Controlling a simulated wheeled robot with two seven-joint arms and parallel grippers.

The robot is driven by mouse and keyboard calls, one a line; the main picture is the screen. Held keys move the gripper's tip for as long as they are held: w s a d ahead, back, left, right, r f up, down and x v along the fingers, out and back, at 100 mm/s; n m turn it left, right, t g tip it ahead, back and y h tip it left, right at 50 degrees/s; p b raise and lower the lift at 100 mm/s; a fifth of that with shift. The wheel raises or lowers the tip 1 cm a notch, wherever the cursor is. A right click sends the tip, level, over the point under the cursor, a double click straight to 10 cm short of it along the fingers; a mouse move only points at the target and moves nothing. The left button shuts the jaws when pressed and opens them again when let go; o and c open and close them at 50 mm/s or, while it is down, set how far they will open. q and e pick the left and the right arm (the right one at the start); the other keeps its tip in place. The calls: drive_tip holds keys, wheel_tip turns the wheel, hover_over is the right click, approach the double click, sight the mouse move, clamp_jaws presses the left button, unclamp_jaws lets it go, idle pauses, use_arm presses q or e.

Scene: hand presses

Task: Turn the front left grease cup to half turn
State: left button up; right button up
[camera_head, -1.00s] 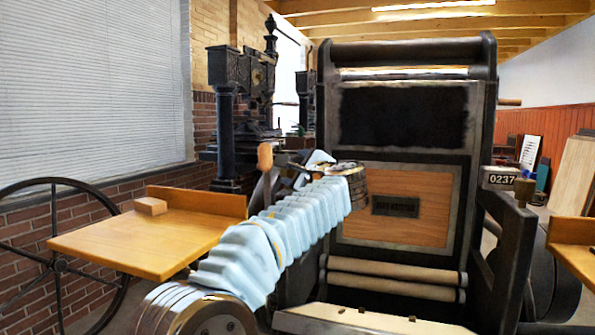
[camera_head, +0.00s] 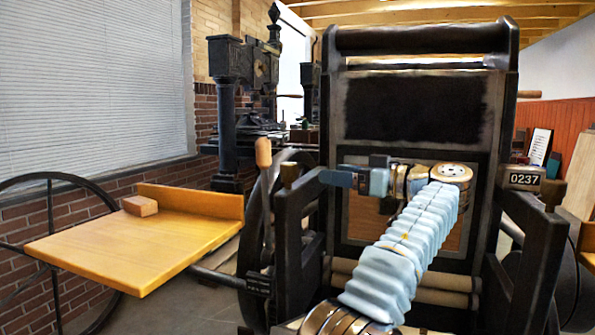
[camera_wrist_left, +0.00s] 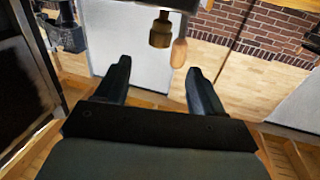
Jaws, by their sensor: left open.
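The front left grease cup (camera_head: 290,174) is a small brass-brown cylinder on top of the press's front left dark post. In the left wrist view the cup (camera_wrist_left: 161,30) hangs in from the top, beyond the fingertips and across from the gap between them. My left gripper (camera_head: 330,178) is just right of the cup in the head view, with its fingers pointing left toward it. In the left wrist view the gripper (camera_wrist_left: 156,68) is open, with nothing between its fingers. The cup appears apart from both fingers. My right gripper is not in view.
A wooden-handled lever (camera_head: 263,152) stands just left of the cup; its handle (camera_wrist_left: 180,52) shows beside the cup in the wrist view. The dark press frame (camera_head: 500,110) rises behind my arm. A wooden side table (camera_head: 135,245) with a small block (camera_head: 140,206) is at left.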

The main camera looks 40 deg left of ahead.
sight(296, 168)
use_arm(q)
drive_tip(key=a, duration=0.7)
drive_tip(key=s+a, duration=0.1)
drive_tip(key=a, duration=0.2)
drive_tip(key=shift+a, duration=0.4)
drive_tip(key=shift+c, duration=0.5)
